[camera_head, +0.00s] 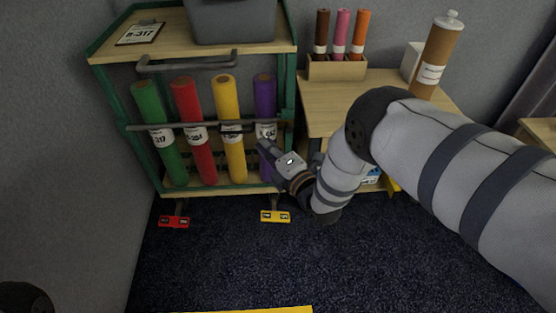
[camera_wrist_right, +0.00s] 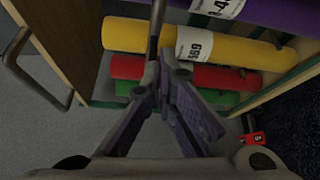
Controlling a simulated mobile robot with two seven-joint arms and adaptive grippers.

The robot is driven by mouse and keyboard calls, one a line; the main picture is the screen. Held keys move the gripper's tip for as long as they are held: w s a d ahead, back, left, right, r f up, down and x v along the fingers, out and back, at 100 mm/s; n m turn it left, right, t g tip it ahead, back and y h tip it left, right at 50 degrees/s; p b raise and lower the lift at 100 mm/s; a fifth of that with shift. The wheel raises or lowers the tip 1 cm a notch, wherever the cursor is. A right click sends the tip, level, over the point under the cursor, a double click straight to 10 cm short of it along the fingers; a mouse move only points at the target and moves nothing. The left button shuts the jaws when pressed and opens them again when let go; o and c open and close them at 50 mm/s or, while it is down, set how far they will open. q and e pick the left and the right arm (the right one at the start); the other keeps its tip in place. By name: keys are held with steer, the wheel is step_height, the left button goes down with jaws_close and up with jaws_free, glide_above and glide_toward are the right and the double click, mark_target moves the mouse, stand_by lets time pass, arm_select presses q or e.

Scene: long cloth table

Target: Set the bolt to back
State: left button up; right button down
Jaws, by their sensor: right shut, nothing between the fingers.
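Rolled cloth bolts stand in a green-framed cart (camera_head: 94,52): green (camera_head: 160,130), red (camera_head: 189,120), yellow (camera_head: 230,125) and purple (camera_head: 264,95), behind a dark front bar (camera_head: 165,126). My right gripper (camera_head: 264,147) is shut and empty in front of the purple bolt's lower part, just below the bar. The right wrist view shows its closed fingers (camera_wrist_right: 160,62) by the bar (camera_wrist_right: 156,25), with the yellow bolt (camera_wrist_right: 135,35), red bolt (camera_wrist_right: 215,77) and purple bolt (camera_wrist_right: 265,16) beyond. I cannot tell whether fingers and bar touch. My left gripper is out of view.
A grey bin (camera_head: 233,22) and a clipboard (camera_head: 139,33) lie on the cart's top. A wooden holder (camera_head: 337,69) with brown, pink and orange rolls stands on the table, near a tall brown roll (camera_head: 437,55). Red (camera_head: 174,222) and yellow (camera_head: 275,216) pedals sit at the cart's foot.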

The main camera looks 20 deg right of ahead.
mark_target(286, 132)
steer(key=d, duration=0.3)
steer(key=shift+w+d+r, duration=0.25)
steer(key=shift+w+d, duration=0.1)
steer(key=shift+w, duration=0.05)
steer(key=d, duration=0.1)
steer(key=s+d+p, duration=0.1)
steer(key=d, duration=0.1)
steer(key=shift+d, duration=0.15)
